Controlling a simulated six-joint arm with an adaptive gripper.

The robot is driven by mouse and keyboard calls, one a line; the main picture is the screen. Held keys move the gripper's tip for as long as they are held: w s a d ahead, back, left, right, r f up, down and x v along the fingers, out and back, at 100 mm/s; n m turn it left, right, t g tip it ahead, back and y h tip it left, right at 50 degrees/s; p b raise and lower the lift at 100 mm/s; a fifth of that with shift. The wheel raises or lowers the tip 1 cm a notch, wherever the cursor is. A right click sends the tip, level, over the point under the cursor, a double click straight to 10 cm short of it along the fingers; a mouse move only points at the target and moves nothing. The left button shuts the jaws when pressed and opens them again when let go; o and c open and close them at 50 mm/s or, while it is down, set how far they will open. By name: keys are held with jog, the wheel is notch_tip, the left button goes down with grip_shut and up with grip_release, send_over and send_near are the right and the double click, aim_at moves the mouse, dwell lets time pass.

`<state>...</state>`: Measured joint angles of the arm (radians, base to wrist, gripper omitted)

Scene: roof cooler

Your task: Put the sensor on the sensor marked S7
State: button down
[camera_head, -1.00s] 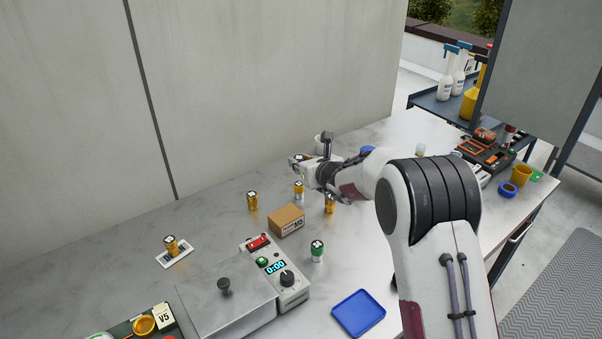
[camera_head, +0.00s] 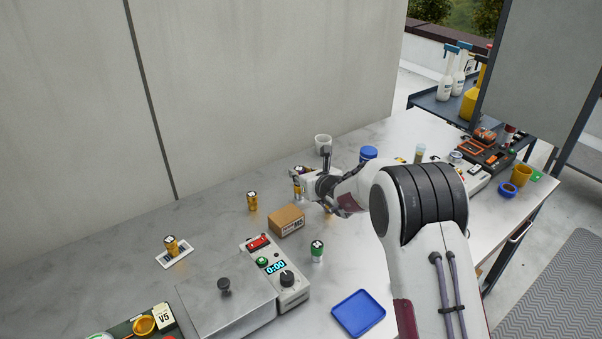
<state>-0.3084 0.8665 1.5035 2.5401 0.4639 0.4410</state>
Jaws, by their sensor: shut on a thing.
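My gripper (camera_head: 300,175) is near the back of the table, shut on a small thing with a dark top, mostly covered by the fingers. Right below it a gold and white sensor (camera_head: 297,190) shows; whether the held thing touches it I cannot tell. Another gold piece (camera_head: 329,211) is partly hidden behind my wrist. A gold sensor (camera_head: 252,201) stands alone to the left. One more gold sensor (camera_head: 171,246) stands on a white card (camera_head: 176,258). A green and white sensor (camera_head: 317,250) stands in front of the cardboard box. The S7 mark is too small to read.
The cardboard box (camera_head: 286,221) stands close in front of my gripper. A control box (camera_head: 277,272), a blue tray (camera_head: 358,313), a white cup (camera_head: 323,143) and a blue-lidded jar (camera_head: 368,154) stand around. The table's back left is clear.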

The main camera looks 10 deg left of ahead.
jog(key=shift+f, duration=0.1)
jog(key=c, duration=1.8)
grip_release()
jog(key=shift+s+r, duration=0.1)
jog(key=shift+r, duration=0.1)
jog(key=v, duration=1.2)
jog(key=shift+f, duration=0.1)
